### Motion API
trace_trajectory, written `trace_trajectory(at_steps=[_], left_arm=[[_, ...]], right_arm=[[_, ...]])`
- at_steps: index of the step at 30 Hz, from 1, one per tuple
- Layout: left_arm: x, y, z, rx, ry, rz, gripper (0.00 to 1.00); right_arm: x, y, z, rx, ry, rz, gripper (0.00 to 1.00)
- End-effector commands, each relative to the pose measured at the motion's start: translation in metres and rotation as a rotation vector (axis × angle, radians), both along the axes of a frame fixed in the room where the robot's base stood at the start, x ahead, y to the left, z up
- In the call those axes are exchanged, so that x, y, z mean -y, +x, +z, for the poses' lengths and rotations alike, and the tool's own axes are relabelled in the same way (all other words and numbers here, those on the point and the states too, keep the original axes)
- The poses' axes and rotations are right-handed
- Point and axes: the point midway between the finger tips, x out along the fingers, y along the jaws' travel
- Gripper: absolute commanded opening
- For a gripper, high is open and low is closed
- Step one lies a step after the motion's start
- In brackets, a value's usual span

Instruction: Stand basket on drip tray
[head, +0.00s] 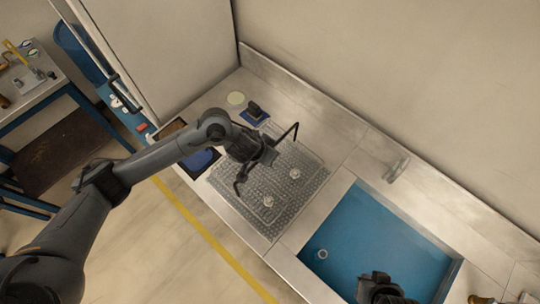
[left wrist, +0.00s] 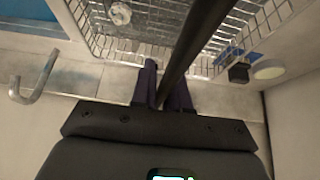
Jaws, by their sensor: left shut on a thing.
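The wire mesh basket (head: 262,222) is on or just over the grey counter, left of the blue sink. Small round metal fittings (head: 294,174) lie inside it. Its black arched handle (head: 291,133) stands up. My left gripper (head: 264,154) is shut on that handle, above the basket. The left wrist view shows the handle (left wrist: 191,48) running between the fingers, with basket mesh (left wrist: 120,49) beyond. I cannot make out a separate drip tray; the basket may cover it. My right gripper (head: 382,288) is at the bottom edge over the sink; its fingers are unclear.
The blue sink (head: 375,235) holds a small round ring (head: 322,254). A tap (head: 397,167) stands behind it. A black block (head: 254,109) on a blue pad and a pale disc (head: 235,98) sit behind the basket. A dark-framed blue tray (head: 201,160) is to its left.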

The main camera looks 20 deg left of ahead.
Motion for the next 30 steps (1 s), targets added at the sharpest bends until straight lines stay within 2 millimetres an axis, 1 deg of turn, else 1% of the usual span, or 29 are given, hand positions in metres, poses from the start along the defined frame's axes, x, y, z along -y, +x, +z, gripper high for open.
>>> trace_trajectory(at_steps=[1,3,6,17,18,22,30], left_arm=[[-0.001,0.0,-0.009,0.0,0.0,0.002,0.0],[0.0,0.0,-0.017,0.0,0.0,0.001,0.0],[0.0,0.001,-0.024,0.001,-0.002,0.002,0.0],[0.0,0.001,-0.026,0.002,-0.001,0.001,0.0],[0.0,0.0,-0.028,-0.001,0.001,0.0,0.21],[0.0,0.0,-0.028,-0.001,0.0,0.0,0.4],[0.0,0.0,-0.027,-0.001,0.001,0.001,0.4]], right_arm=[[0.0,0.0,-0.004,0.0,0.001,-0.001,0.0],[-0.001,0.0,-0.006,0.0,0.003,-0.002,0.0],[-0.001,0.0,-0.008,0.0,0.005,-0.004,0.0],[-0.002,0.0,-0.007,0.0,0.008,-0.006,0.0],[-0.002,0.0,-0.008,0.0,0.008,-0.006,0.0],[-0.002,0.0,-0.008,0.0,0.008,-0.005,0.0],[0.0,0.0,-0.008,0.0,0.001,-0.001,0.0]])
